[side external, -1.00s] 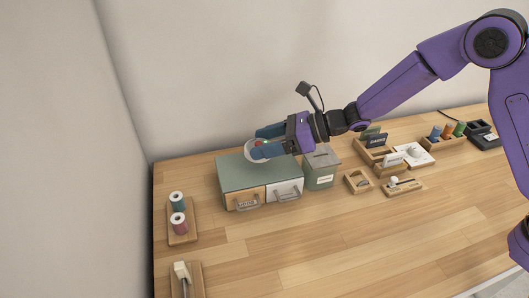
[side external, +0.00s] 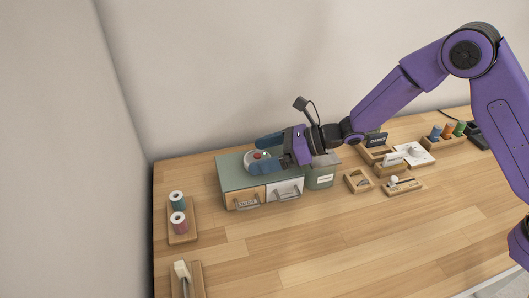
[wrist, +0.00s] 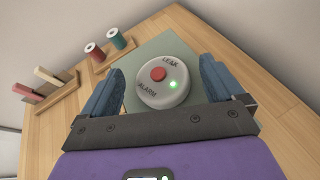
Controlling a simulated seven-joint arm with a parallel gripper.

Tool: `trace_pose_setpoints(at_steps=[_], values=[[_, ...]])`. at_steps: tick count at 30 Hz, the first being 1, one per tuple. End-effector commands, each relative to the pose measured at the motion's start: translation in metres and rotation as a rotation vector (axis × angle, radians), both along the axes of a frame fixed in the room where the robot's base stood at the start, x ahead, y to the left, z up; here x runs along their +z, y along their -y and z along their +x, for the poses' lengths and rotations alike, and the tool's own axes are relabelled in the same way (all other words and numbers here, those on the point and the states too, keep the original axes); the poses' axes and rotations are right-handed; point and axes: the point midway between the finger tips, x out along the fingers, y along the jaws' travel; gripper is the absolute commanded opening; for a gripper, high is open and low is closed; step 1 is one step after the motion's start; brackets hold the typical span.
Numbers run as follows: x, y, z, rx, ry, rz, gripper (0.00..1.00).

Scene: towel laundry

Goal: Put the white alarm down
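The white alarm (side external: 252,162) is a round white disc with a red button, a green light and the words "LEAK ALARM" on its face. It rests face up on the green top of the small drawer cabinet (side external: 232,178). In the wrist view the alarm (wrist: 150,97) lies between the blue fingers of my gripper (wrist: 162,80), with a gap on each side. My gripper (side external: 262,153) is open around the alarm, low over the cabinet top. The far edge of the alarm is partly hidden in the side view.
The cabinet has a wooden drawer and a white drawer (side external: 287,189) with handles. A thread-spool tray (side external: 184,236) is at the left. Several small wooden holders stand to the right. The front of the table (side external: 330,250) is clear.

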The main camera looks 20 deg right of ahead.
Motion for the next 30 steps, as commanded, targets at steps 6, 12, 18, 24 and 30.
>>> trace_pose_setpoints(at_steps=[6, 12, 18, 24, 30], values=[[0.004, 0.003, 0.0, -0.001, 0.0, -0.001, 0.95], [0.016, 0.029, -0.009, -0.004, 0.0, -0.001, 0.95], [0.031, 0.065, -0.022, -0.004, 0.002, 0.0, 0.95], [0.043, 0.092, -0.032, -0.003, 0.001, 0.0, 0.95], [0.048, 0.104, -0.037, 0.0, 0.0, 0.0, 0.95]])
